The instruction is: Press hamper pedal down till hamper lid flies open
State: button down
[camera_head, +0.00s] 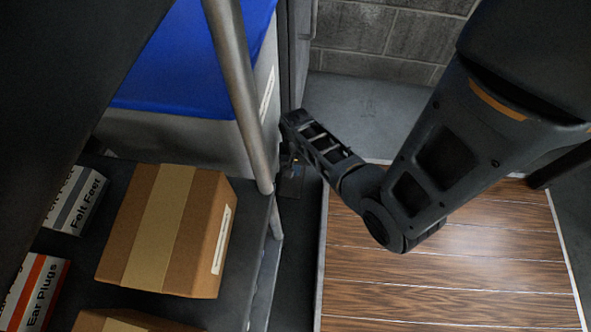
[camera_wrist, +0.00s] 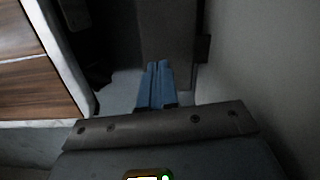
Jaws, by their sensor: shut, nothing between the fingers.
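The hamper (camera_head: 190,130), pale grey with a broad blue top (camera_head: 185,65), stands at the upper left of the head view. Its top is partly cut off and crossed by a metal post, so the lid's full state is hard to tell. A small dark block (camera_head: 290,181), perhaps the pedal, is low beside the hamper's right side. My gripper is over this spot in the head view, its fingers mostly hidden by my wrist. In the wrist view, my gripper (camera_wrist: 161,65) has its blue fingers together and empty, in front of a grey panel (camera_wrist: 167,30). Contact cannot be told.
A dark shelf with a metal post (camera_head: 237,85) holds a cardboard box (camera_head: 170,230) and small labelled cartons (camera_head: 75,200) at the left. A wood-topped platform (camera_head: 450,285) lies at the right. Grey floor (camera_head: 365,105) shows before a block wall (camera_head: 385,45).

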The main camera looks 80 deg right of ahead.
aim_at(292, 180)
jog(key=shift+a+f+b, duration=0.1)
jog(key=shift+f+b, duration=0.8)
jog(key=shift+f, duration=0.35)
